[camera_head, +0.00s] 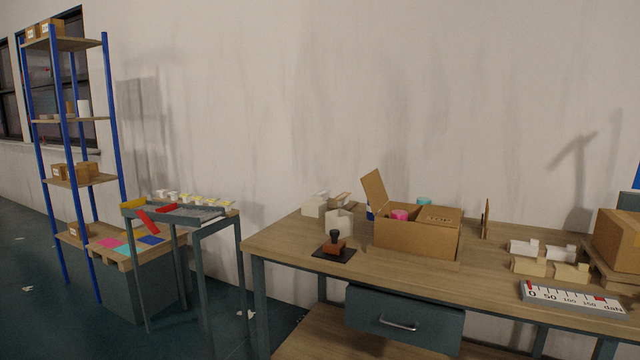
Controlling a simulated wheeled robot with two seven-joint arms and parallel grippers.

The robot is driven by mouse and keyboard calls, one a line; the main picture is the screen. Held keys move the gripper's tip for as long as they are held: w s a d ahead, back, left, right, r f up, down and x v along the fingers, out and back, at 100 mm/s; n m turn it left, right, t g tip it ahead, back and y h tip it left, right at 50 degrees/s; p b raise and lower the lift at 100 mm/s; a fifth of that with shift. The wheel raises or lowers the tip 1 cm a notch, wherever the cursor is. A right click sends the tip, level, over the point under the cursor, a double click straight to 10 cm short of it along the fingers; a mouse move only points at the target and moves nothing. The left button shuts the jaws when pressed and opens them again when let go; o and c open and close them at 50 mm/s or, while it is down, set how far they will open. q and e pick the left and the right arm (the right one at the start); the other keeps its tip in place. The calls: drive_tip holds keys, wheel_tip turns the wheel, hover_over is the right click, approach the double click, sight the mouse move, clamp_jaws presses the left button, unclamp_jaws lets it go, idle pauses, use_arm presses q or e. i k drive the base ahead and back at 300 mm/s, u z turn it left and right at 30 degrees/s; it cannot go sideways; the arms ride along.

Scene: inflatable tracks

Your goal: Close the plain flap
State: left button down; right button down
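An open cardboard box (415,241) stands on the wooden table. Its left flap (374,191) is plain on the side I see; it stands up and leans outward to the left. The flap on the right half (440,215) lies flat over the box and carries dark printing. Through the open left half I see a pink item (399,215) inside. Neither of my grippers is in view.
A stamp on a dark pad (334,248) sits left of the box, with small white holders (338,222) behind it. A thin brown board (486,218) stands at right. Farther right are small blocks (528,266), a scale strip (570,298) and another carton (617,240).

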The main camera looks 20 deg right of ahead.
sight(373, 187)
drive_tip(key=z, duration=0.7)
drive_tip(key=i, duration=0.7)
drive_tip(key=z, duration=0.5)
